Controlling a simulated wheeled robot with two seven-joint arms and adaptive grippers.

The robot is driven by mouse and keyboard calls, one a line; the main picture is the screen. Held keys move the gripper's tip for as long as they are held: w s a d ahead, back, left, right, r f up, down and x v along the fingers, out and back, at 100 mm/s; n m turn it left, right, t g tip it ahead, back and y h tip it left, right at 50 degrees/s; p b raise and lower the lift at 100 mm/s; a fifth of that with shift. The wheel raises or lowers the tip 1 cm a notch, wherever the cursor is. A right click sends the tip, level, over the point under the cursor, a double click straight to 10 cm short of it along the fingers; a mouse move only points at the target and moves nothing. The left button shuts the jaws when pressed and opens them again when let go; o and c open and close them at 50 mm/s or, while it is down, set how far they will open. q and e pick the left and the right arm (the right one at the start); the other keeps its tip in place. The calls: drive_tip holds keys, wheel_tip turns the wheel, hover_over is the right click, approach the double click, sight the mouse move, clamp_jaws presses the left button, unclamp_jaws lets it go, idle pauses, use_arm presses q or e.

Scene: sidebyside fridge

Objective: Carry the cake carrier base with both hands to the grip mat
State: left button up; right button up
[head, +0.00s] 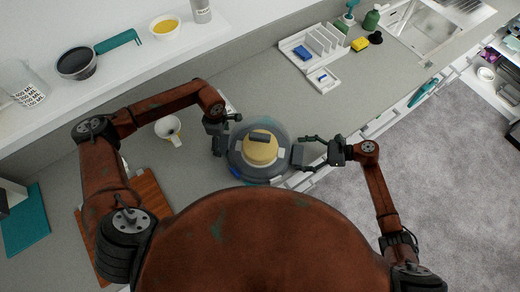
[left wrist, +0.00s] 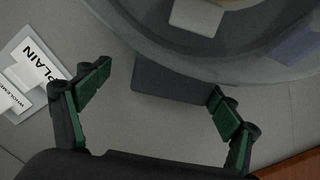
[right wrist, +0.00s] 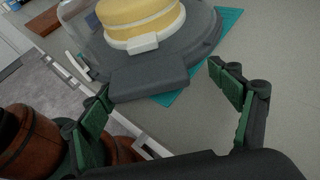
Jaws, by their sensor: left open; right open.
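The cake carrier base (head: 236,166) is a dark grey round tray with a flat handle on each side, holding a yellow cake (head: 262,153) under a clear dome. A teal mat (right wrist: 226,22) shows partly beneath it; I cannot tell whether they touch. My left gripper (head: 220,138) is open at the left handle, which lies between and just beyond its fingertips in the left wrist view (left wrist: 170,82). My right gripper (head: 308,153) is open at the right handle, which lies between and just beyond its fingertips in the right wrist view (right wrist: 150,84).
A white funnel-shaped cup (head: 168,127) stands left of the carrier, and a wooden board (head: 152,192) lies nearer. Another teal flat piece (head: 25,225) lies far left. A white dish rack (head: 312,50) stands at the back. The counter between rack and carrier is mostly clear.

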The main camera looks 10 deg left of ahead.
use_arm(q)
drive_tip(key=shift+w, duration=0.2)
use_arm(e)
drive_tip(key=shift+w, duration=0.15)
use_arm(q)
drive_tip(key=shift+s+a+r, duration=0.1)
drive_tip(key=shift+s+r, duration=0.2)
drive_tip(key=shift+s, duration=0.25)
use_arm(e)
drive_tip(key=shift+s+d+r, duration=0.1)
drive_tip(key=shift+s+r, duration=0.1)
drive_tip(key=shift+s, duration=0.35)
use_arm(q)
drive_tip(key=shift+w+r, duration=0.1)
drive_tip(key=shift+w, duration=0.2)
use_arm(e)
drive_tip(key=shift+w+f, duration=0.2)
drive_tip(key=shift+w, duration=0.1)
drive_tip(key=shift+s+r, duration=0.1)
use_arm(q)
wheel_tip(320, 180, up, 12)
drive_tip(key=shift+s, duration=0.35)
use_arm(e)
drive_tip(key=v, duration=1.2)
